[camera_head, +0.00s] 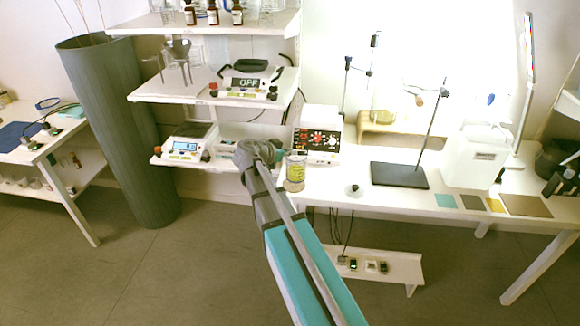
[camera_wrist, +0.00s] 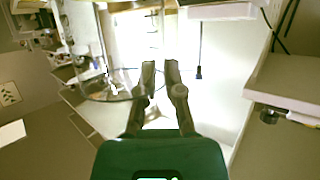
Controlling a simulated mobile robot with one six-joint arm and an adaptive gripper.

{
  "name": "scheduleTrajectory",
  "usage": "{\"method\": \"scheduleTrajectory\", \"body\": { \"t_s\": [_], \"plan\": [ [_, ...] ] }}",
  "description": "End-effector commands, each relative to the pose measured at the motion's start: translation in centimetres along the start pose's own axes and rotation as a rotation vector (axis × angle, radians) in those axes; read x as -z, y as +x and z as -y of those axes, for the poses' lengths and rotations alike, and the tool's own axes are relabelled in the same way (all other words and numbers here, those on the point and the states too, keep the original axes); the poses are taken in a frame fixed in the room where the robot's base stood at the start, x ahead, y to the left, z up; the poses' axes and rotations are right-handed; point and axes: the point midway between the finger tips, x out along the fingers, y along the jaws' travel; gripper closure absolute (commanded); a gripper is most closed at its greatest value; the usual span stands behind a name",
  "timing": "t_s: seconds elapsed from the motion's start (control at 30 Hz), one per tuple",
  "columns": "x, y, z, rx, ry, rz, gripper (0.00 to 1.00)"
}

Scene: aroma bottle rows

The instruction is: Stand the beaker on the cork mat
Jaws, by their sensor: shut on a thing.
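The beaker (camera_head: 295,168), a clear vessel with a yellowish band, shows at the end of my gripper (camera_head: 278,156) in the head view, by the table's left end. Whether its base touches the table is unclear. The wrist view shows my gripper (camera_wrist: 161,76) with its two fingers a little apart; the clear glass between them is hard to make out. The cork mat (camera_head: 526,206) appears to be the larger brown mat at the table's front right, flat and bare, far to the right of my gripper.
Teal (camera_head: 445,201), grey (camera_head: 472,202) and yellow (camera_head: 495,205) mats lie left of the cork mat. A stand with a dark base (camera_head: 399,175), a white container (camera_head: 475,160) and a control box (camera_head: 317,138) stand on the table. Shelves (camera_head: 200,88) rise at left.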

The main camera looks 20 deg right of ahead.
Motion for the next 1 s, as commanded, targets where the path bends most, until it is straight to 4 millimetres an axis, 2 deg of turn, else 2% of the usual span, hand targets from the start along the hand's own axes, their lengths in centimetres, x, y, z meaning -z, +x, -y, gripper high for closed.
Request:
{"method": "scheduleTrajectory", "body": {
  "t_s": [0.03,0.2,0.6,1.0],
  "plan": [
    [-0.5,1.0,1.1,-0.001,0.000,0.000,1.00],
    [-1.1,3.1,3.2,-0.001,0.000,0.000,1.00],
    [-3.9,6.2,5.3,0.001,0.000,-0.001,1.00],
    [-4.2,6.7,5.9,0.001,-0.001,-0.001,1.00]
  ]
}}
